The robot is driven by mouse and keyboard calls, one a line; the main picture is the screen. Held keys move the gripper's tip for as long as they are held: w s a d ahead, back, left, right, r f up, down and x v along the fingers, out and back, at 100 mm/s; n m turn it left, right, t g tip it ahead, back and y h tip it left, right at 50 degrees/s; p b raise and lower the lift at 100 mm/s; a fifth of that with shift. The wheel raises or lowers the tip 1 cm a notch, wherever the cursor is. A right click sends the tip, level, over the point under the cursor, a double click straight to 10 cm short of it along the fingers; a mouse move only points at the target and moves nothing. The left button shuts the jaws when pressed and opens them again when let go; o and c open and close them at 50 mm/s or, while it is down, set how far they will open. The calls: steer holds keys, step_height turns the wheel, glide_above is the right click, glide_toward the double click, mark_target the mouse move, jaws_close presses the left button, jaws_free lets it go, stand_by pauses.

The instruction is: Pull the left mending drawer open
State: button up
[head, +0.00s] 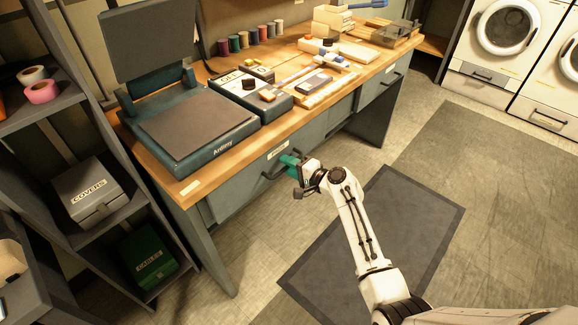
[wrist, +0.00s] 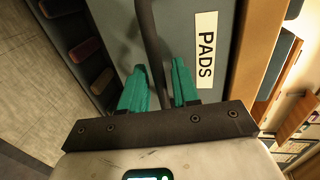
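The left mending drawer (head: 236,190) is a grey-blue front under the wooden bench top. It looks flush with the bench. Its label (head: 277,150) reads PADS in the wrist view (wrist: 206,50). Its dark bar handle (head: 268,175) crosses the wrist view (wrist: 148,30) and runs between my teal fingers. My gripper (head: 289,162) is at the right part of the handle. In the wrist view its fingers (wrist: 161,88) lie close along both sides of the bar and look shut on it, though the exact contact is hard to see. Part of the handle is hidden by the gripper.
The bench top (head: 300,80) holds a press (head: 190,120), a control box (head: 250,92) and several thread spools. Shelves with a COVERS box (head: 95,190) stand at the left. A dark floor mat (head: 385,225) lies before the bench. Washing machines (head: 505,30) stand at the far right.

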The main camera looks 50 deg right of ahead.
steer(key=shift+w, duration=0.1)
steer(key=shift+c, duration=0.5)
jaws_close()
